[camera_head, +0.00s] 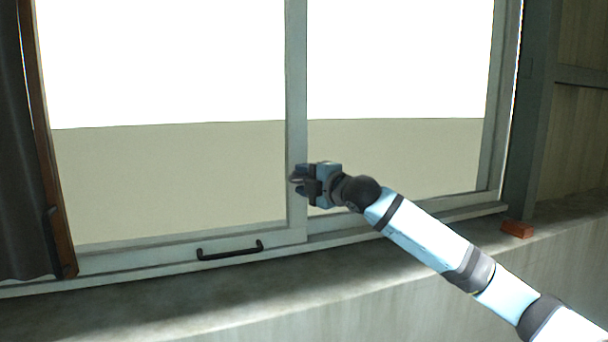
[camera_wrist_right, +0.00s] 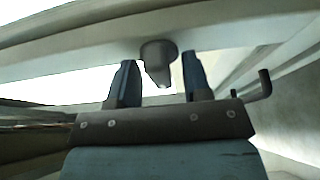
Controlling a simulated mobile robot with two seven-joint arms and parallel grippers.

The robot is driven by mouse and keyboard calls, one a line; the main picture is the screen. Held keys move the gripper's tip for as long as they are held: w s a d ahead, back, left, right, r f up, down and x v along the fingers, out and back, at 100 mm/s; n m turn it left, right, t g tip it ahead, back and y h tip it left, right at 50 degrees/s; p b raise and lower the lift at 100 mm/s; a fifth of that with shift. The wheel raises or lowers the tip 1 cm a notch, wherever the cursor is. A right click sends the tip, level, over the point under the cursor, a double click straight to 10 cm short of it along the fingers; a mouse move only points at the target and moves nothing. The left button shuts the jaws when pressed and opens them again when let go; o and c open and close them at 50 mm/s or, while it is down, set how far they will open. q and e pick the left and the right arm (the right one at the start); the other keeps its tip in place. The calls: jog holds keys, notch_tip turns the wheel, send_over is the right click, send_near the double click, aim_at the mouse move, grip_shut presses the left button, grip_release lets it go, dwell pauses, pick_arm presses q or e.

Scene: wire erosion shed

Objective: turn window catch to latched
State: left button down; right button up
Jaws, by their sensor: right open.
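The window catch (camera_wrist_right: 157,56) is a small grey piece with a rounded base and a short lever, mounted on the pale window frame in the right wrist view. My right gripper (camera_wrist_right: 160,78) is open, and the catch's lever shows between its two fingertips. I cannot tell whether either finger touches it. In the head view my right gripper (camera_head: 297,181) is at the middle upright of the window (camera_head: 296,90) and hides the catch. My left gripper is in neither view.
A black bar handle (camera_head: 230,251) is on the lower window rail, left of my right gripper. A reddish block (camera_head: 517,229) lies on the concrete sill (camera_head: 190,304) at the right. A dark curtain (camera_head: 22,150) hangs at the far left. The sill's middle is clear.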

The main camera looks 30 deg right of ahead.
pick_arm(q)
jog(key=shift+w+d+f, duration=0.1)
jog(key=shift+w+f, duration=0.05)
pick_arm(e)
jog(key=shift+w, duration=0.1)
jog(key=c, duration=0.6)
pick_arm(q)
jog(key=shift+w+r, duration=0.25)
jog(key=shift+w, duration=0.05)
pick_arm(e)
jog(key=shift+o, duration=0.2)
